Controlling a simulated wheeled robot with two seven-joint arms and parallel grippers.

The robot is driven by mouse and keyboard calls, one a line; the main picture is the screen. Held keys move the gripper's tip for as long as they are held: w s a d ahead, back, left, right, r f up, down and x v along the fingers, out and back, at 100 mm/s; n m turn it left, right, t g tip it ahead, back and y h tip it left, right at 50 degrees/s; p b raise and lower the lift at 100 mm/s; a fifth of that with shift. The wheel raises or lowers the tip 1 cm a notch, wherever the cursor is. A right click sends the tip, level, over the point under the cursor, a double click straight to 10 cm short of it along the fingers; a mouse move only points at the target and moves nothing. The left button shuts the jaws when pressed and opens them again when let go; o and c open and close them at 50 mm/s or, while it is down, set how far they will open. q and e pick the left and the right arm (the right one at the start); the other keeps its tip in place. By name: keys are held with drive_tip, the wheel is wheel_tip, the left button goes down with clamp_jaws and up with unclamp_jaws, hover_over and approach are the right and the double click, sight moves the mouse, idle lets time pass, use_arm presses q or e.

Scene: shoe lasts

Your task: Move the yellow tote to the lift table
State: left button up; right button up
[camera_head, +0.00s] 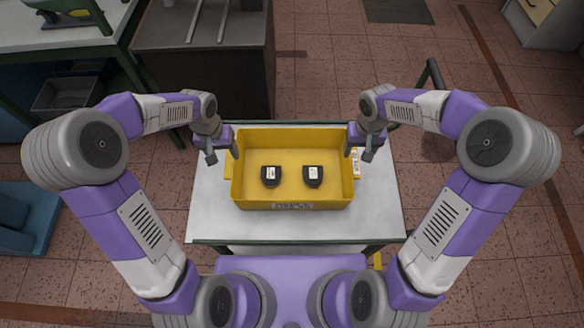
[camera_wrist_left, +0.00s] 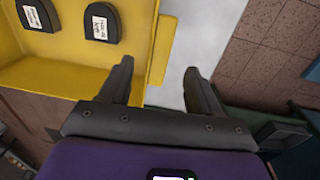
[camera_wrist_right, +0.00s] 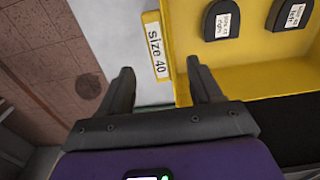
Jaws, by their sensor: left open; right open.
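The yellow tote (camera_head: 292,204) sits on a light grey table top (camera_head: 215,225) in front of me. Two dark shoe lasts with white labels, a left one (camera_head: 271,176) and a right one (camera_head: 313,176), lie inside it. My left gripper (camera_head: 222,158) is open beside the tote's left wall; the left wrist view shows its fingers (camera_wrist_left: 160,82) near the tote's side flange (camera_wrist_left: 163,45). My right gripper (camera_head: 360,156) is open beside the right wall; the right wrist view shows its fingers (camera_wrist_right: 160,85) near a flange labelled "size 40" (camera_wrist_right: 157,45). I cannot tell which table is the lift table.
A dark-sided bench (camera_head: 205,60) with two metal rails stands behind the table at the left. A green-framed workbench (camera_head: 60,35) is at the far left, with a grey bin (camera_head: 65,95) below. A cabinet (camera_head: 545,20) stands far right. Tiled floor (camera_head: 330,75) is open behind.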

sight(229, 164)
use_arm(q)
drive_tip(key=shift+d+f, duration=0.15)
drive_tip(key=shift+f, duration=1.8)
drive_tip(key=shift+d+f, duration=0.1)
drive_tip(key=shift+f, duration=1.85)
use_arm(e)
drive_tip(key=shift+f, duration=3.9)
use_arm(q)
drive_tip(key=shift+c, duration=0.4)
use_arm(e)
drive_tip(key=shift+c, duration=0.4)
use_arm(q)
clamp_jaws()
use_arm(e)
clamp_jaws()
